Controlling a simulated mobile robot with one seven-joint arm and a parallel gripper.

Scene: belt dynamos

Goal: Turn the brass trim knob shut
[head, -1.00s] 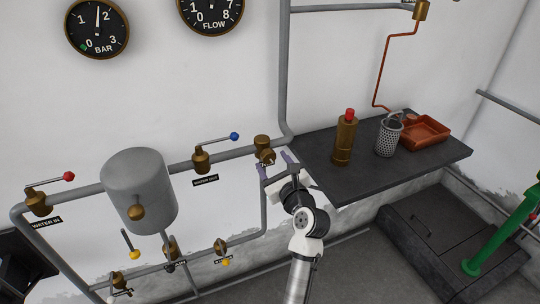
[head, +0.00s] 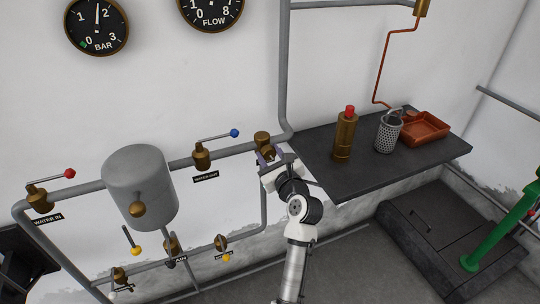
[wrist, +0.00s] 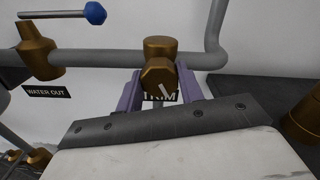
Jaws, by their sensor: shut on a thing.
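The brass trim knob (wrist: 159,76) faces me in the wrist view, on a brass valve body (wrist: 160,46) on the grey pipe. It has a pale slanted pointer mark. The TRIM label behind it is partly hidden. My gripper (wrist: 160,88) has its purple fingers on the left and right sides of the knob and is shut on it. In the head view my gripper (head: 268,157) is at the trim valve (head: 263,139), and the knob is largely hidden by the fingers.
A dark shelf (head: 375,174) is close to the right of my gripper, with a brass bottle (head: 345,138), a perforated basket (head: 388,135) and a copper tray (head: 425,130). The blue-tipped water-out valve (head: 201,155) is to the left. A vertical pipe (head: 283,75) rises beside the trim valve.

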